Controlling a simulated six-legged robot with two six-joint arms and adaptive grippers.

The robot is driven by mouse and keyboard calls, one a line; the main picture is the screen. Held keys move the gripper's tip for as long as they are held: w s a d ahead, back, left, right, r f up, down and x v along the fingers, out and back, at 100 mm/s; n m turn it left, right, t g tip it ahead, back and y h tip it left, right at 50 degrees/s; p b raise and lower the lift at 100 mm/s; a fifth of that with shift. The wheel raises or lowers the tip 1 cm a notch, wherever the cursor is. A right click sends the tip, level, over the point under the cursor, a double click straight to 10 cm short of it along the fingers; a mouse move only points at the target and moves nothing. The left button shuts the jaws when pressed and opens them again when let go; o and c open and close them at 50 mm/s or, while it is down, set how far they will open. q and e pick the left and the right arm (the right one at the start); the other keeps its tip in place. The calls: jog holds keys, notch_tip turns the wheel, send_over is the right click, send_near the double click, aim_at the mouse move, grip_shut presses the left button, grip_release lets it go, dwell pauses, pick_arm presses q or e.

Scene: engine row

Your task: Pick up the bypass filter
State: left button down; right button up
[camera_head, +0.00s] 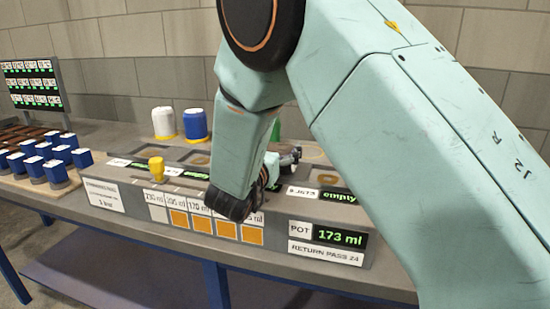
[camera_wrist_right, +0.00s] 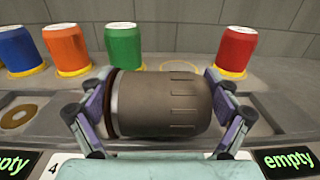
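A grey-brown cylinder, which I take for the bypass filter (camera_wrist_right: 165,103), lies on its side in the right wrist view, with a dark red rim at its left end. My right gripper (camera_wrist_right: 162,100) has one finger at each end of it, and both pads appear to touch it. Whether it is clear of the deck cannot be told. In the head view my right gripper (camera_head: 270,175) is over the engine row deck, and my arm hides most of the filter. My left gripper is not in view.
Blue (camera_wrist_right: 18,50), orange (camera_wrist_right: 66,48), green (camera_wrist_right: 124,45) and red (camera_wrist_right: 237,48) canisters stand behind, with an empty yellow ring (camera_wrist_right: 180,67) between green and red.

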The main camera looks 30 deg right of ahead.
aim_at(275, 144)
jog(key=shift+f, duration=0.1)
jog(key=shift+c, duration=0.8)
jog(key=shift+s+a+r, duration=0.1)
jog(key=shift+s+r, duration=0.1)
jog(key=c, duration=0.4)
jog(key=shift+w, duration=0.2)
jog(key=c, duration=0.3)
notch_tip(275, 144, up, 10)
jog(key=shift+s+r+p, duration=0.1)
jog(key=shift+p, duration=0.4)
